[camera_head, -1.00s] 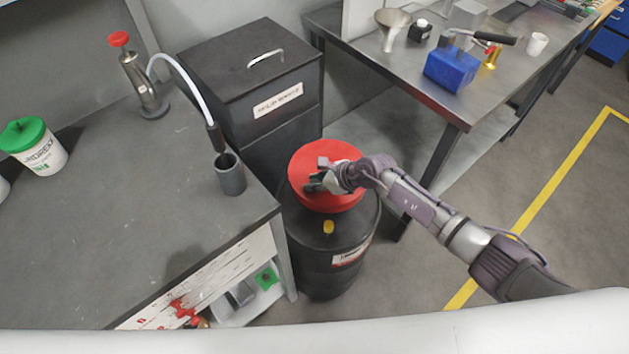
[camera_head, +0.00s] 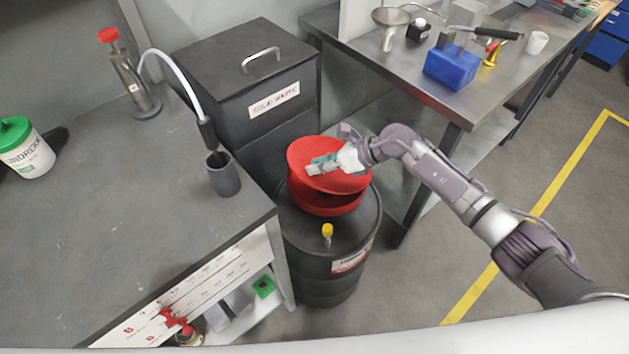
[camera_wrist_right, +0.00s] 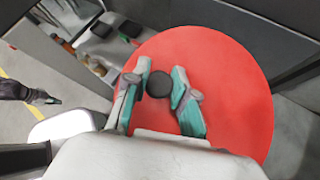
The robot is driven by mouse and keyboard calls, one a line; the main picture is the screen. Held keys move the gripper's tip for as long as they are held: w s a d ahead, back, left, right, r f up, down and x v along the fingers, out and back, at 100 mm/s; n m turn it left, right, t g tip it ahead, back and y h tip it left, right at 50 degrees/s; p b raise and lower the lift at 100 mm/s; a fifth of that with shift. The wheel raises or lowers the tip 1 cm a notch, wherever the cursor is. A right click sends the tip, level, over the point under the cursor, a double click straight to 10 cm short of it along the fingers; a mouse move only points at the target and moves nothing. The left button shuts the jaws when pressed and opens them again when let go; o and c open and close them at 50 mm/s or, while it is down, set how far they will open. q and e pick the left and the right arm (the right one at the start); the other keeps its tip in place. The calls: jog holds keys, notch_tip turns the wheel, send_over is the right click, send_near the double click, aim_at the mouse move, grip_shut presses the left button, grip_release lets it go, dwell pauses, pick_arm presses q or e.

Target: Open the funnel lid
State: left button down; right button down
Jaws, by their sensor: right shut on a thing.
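The red funnel lid (camera_head: 327,158) is tilted partly open above the red funnel (camera_head: 330,207), with its left edge raised. The funnel sits on top of a black drum (camera_head: 320,275). My right gripper (camera_head: 318,165) is at the lid's top face. In the right wrist view the lid (camera_wrist_right: 225,80) fills the middle. There the fingers of my right gripper (camera_wrist_right: 160,98) are on either side of a round black knob (camera_wrist_right: 159,84) and shut on it.
A black solid waste bin (camera_head: 245,85) stands behind the drum. A grey bench (camera_head: 120,230) is on the left, with a dark cup (camera_head: 223,178) near its edge. A metal table (camera_head: 440,105) with a blue block (camera_head: 450,68) is at the right. Open floor lies further right.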

jog(key=d+r+b, duration=0.1)
jog(key=w+d+r+m+y+b, duration=0.1)
jog(key=r+b, duration=0.1)
jog(key=shift+w+g+y, duration=0.2)
jog(key=shift+g+y, duration=0.1)
jog(key=shift+w+d+r+y+b, duration=0.3)
jog(key=shift+d+r+b, duration=0.1)
jog(key=shift+r+b, duration=0.3)
jog(key=c, duration=0.9)
grip_release()
jog(key=shift+c, duration=0.2)
jog(key=v, duration=1.2)
jog(key=shift+w, duration=0.15)
